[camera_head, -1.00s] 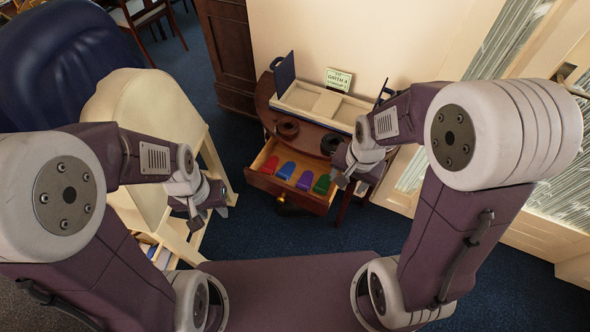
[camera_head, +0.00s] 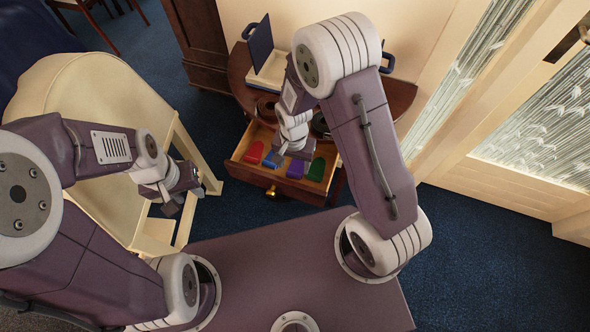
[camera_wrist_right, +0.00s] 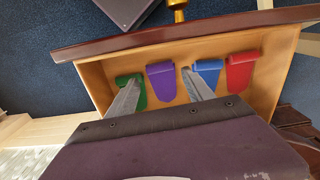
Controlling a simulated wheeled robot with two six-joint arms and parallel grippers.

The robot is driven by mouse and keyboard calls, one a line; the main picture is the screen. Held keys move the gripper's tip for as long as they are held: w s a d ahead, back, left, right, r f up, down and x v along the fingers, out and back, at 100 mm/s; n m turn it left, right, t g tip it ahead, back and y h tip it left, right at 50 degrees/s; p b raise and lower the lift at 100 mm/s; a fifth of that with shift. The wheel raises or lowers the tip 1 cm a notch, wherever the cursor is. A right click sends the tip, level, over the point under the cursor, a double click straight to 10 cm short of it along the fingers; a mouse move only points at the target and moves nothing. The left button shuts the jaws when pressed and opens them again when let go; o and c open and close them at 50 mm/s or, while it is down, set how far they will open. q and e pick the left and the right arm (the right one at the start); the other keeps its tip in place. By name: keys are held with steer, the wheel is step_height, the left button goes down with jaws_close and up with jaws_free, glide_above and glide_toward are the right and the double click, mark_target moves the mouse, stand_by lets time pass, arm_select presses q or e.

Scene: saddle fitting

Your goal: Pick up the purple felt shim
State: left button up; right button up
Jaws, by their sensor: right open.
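The purple felt shim (camera_wrist_right: 161,80) lies in the open drawer between the green shim (camera_wrist_right: 136,92) and the blue shim (camera_wrist_right: 207,76). In the head view the purple shim (camera_head: 295,169) shows just below my right gripper (camera_head: 294,154). In the right wrist view my right gripper (camera_wrist_right: 162,78) is open, its two fingers apart on either side of the purple shim. One fingertip overlaps the green shim, the other the blue one; I cannot tell the height left. My left gripper (camera_head: 176,201) hangs beside the cream saddle stand; its jaws are too small to read.
A red shim (camera_wrist_right: 240,70) lies at the drawer's other end. The drawer's wooden front (camera_head: 272,179) has a brass knob (camera_head: 272,192). The cream stand (camera_head: 95,95) is at left.

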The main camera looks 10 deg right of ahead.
mark_target(294, 173)
steer(key=f+b, duration=0.1)
steer(key=f, duration=0.4)
steer(key=shift+s, duration=0.2)
steer(key=shift+w, duration=0.2)
steer(key=c, duration=1.1)
